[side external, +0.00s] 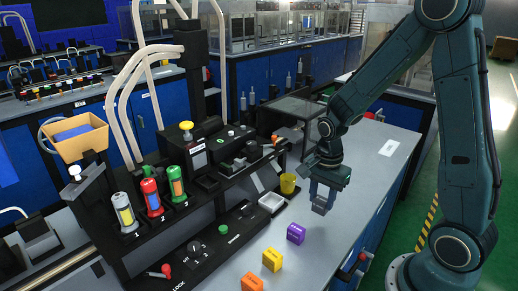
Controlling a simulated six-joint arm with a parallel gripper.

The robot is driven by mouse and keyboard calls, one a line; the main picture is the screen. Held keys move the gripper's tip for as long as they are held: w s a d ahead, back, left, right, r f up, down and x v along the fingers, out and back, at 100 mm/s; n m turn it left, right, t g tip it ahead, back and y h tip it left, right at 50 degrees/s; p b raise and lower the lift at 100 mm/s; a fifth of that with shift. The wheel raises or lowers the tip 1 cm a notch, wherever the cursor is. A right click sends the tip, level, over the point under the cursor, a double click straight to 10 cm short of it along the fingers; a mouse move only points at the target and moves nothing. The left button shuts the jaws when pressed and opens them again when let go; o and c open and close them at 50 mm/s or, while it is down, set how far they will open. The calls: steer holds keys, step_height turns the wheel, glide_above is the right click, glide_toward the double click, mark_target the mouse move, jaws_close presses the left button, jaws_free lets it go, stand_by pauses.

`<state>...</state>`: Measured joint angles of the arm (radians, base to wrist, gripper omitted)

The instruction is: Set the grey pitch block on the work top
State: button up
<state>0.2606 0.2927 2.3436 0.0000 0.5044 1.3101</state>
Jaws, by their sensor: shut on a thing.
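My gripper (323,196) points down over the light grey work top (345,222), near the middle of the picture. It is shut on a small grey block (320,208), the grey pitch block, whose lower part shows between and below the fingers. The fingers cover the rest of it. The block is close to the work top; from this one view I cannot tell whether it touches.
Purple (296,234), yellow (272,259) and orange (252,282) blocks stand in a row along the front of the work top.

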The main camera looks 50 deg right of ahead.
mark_target(322, 200)
steer(key=shift+f, duration=1.85)
steer(key=shift+f, duration=0.15)
steer(key=o, duration=1.2)
steer(key=shift+r, duration=6.15)
